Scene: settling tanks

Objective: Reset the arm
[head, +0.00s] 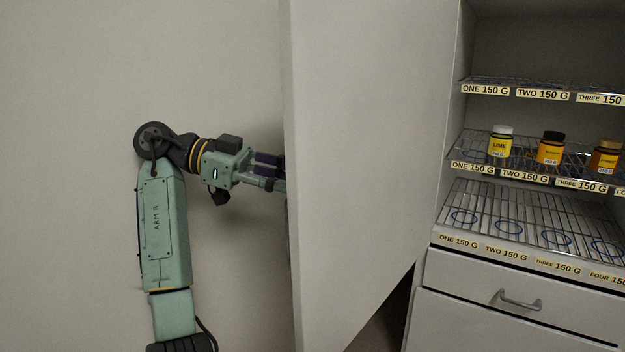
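My arm rises at the left of the head view in front of the plain wall, its forearm bent to the right. My gripper (272,172) points right, at the left edge of the open cabinet door (370,130). Dark purple pads show on its fingers. The fingertips reach the door's edge and are partly hidden behind it. I cannot tell whether the fingers touch the door, or whether they are open or shut.
Right of the door stands a cabinet with wire shelves (510,218) and weight labels. Jars with white (501,143), black (551,149) and brown (605,157) lids stand on the middle shelf. A drawer with a handle (519,300) is below. The wall area (70,150) left of my arm is clear.

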